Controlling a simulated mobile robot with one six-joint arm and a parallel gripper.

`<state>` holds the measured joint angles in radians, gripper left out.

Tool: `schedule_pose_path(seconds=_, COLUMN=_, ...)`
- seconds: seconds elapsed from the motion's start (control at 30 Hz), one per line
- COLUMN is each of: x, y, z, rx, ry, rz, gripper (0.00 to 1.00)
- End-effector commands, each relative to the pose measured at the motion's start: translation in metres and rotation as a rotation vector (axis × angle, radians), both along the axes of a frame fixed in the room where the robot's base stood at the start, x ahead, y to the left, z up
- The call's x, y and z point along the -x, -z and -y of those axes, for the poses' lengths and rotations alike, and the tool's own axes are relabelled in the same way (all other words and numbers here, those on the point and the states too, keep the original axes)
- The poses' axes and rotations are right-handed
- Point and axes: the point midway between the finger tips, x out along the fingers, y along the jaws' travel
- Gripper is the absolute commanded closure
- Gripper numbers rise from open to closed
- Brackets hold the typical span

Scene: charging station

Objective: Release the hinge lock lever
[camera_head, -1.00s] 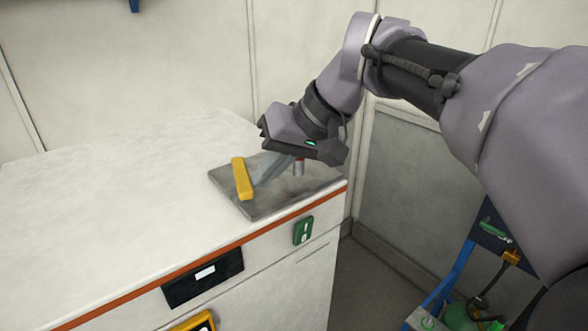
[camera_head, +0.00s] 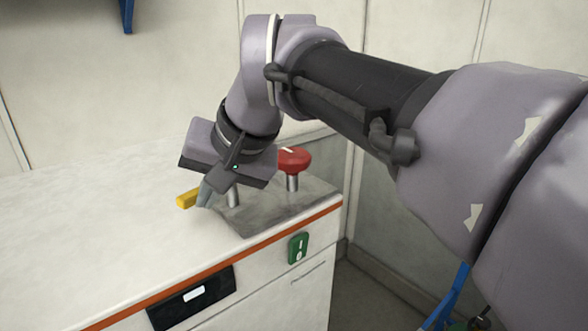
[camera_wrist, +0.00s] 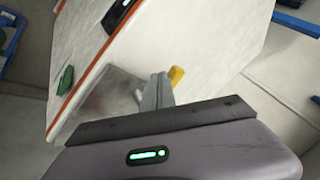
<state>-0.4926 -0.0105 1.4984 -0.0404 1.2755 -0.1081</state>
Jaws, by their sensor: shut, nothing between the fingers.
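The yellow lever (camera_head: 187,200) shows at the left edge of the grey metal plate (camera_head: 262,224) on the cabinet top. Only its left end shows; my gripper hides the rest. My gripper (camera_head: 204,203) is shut and empty, its fingertips low over the plate's left side, right beside the yellow piece. I cannot tell whether they touch it. In the wrist view the yellow lever (camera_wrist: 176,75) shows just behind and right of the shut grey fingers (camera_wrist: 160,80). A short metal post (camera_head: 233,196) stands below my gripper.
A red knob (camera_head: 294,160) on a metal post stands on the plate, right of my gripper. The white cabinet top (camera_head: 90,245) is clear to the left. A green switch (camera_head: 298,247) and a black panel (camera_head: 191,297) are on the cabinet front.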

Motion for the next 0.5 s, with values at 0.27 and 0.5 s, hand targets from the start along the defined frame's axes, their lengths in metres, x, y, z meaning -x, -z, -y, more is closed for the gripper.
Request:
schedule_pose_path(seconds=0.27, x=-0.002, y=-0.001, z=-0.011, rx=-0.001, ry=-0.001, rz=0.0, gripper=1.0)
schedule_pose_path(seconds=0.5, x=-0.003, y=-0.001, z=-0.015, rx=-0.002, ry=-0.002, rz=0.003, gripper=1.0)
